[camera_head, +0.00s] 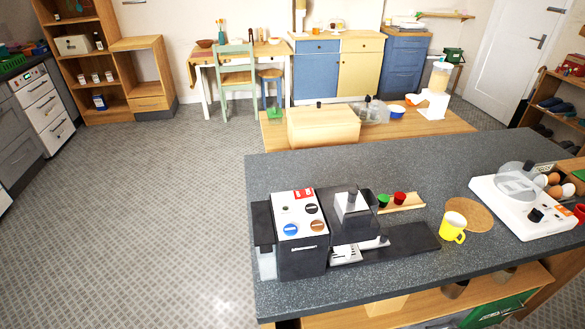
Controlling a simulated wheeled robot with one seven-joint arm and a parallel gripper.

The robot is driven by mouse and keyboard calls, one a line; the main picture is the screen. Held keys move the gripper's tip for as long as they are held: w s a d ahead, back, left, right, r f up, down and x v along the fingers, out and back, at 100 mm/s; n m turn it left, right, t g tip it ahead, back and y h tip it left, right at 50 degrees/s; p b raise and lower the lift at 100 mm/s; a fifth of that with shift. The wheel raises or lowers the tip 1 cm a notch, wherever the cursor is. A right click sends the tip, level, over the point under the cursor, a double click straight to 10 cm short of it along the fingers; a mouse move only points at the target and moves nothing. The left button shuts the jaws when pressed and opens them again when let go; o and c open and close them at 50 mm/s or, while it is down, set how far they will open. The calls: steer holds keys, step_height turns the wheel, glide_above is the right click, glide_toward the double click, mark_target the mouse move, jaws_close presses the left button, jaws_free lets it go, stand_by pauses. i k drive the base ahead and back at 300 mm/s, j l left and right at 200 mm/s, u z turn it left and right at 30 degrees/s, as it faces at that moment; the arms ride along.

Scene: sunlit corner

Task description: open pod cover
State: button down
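A black and white pod coffee machine (303,256) stands on the near left part of the dark grey counter. Its white top carries several round coloured buttons and a red label. To the right of the buttons is a raised white and grey head with a dark knob (352,205), which looks like the pod cover; at this size I cannot tell whether it is open or shut. A metal drip tray (358,249) sits below it. A green pod (383,200) and a red pod (400,198) stand on a small wooden holder just behind the machine. My gripper is not in view.
A yellow mug (453,227) stands by a round cork mat (469,214) on the counter (290,167). A white appliance (520,203) and eggs (554,185) are at the right. A wooden bread box (323,126) stands behind. The tiled floor at left is clear.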

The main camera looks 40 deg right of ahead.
mark_target(352, 201)
steer(key=k+z, duration=0.1)
steer(key=z, duration=0.7)
steer(key=k+l+z, duration=0.1)
steer(key=z, duration=0.3)
steer(key=k+l+z, duration=0.1)
steer(key=z, duration=0.3)
